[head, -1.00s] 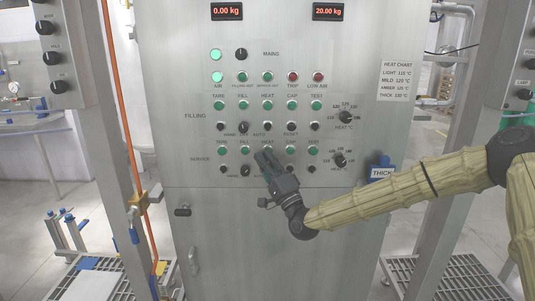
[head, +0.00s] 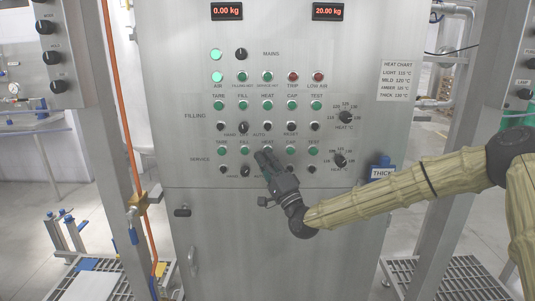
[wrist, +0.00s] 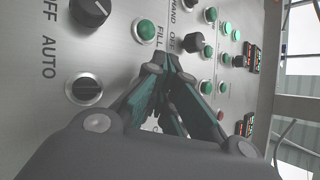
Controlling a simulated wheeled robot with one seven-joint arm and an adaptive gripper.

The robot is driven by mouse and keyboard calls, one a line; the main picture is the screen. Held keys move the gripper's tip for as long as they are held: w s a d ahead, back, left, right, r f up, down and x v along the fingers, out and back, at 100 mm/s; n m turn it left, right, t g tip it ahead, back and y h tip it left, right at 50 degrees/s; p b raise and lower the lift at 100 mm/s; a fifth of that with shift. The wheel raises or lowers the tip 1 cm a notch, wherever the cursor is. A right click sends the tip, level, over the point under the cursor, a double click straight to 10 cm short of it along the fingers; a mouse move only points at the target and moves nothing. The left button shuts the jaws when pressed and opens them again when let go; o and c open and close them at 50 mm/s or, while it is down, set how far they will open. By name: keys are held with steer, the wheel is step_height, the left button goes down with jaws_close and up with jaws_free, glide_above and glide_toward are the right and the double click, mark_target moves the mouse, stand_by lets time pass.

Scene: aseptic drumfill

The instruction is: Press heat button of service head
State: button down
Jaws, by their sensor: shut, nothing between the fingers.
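My gripper (head: 262,154) is shut and empty, with its fingertips at the service row of the grey control panel (head: 330,225). The fingertips cover the spot of the service heat button, under the HEAT label. I cannot tell whether they touch it. In the wrist view the closed fingers (wrist: 158,66) hide the heat button as well. The green service fill button (head: 245,151) is just left of the fingertips; it also shows in the wrist view (wrist: 145,30). The green service cap button (head: 291,151) is to the right.
The filling row's green heat button (head: 267,105) is above. A service selector knob (head: 245,170) and a heat dial (head: 340,160) are nearby. A blue THICK tag (head: 382,172) is at the panel's right edge. An orange hose (head: 121,115) runs down the left.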

steer(key=shift+w+d+r, duration=0.1)
steer(key=shift+w+r, duration=0.1)
steer(key=shift+w, duration=0.15)
stand_by(0.9)
steer(key=shift+b, duration=0.3)
steer(key=shift+s+f, duration=0.25)
steer(key=shift+s, duration=0.75)
steer(key=shift+b, duration=0.3)
steer(key=shift+s+b, duration=0.5)
steer(key=shift+s, duration=2)
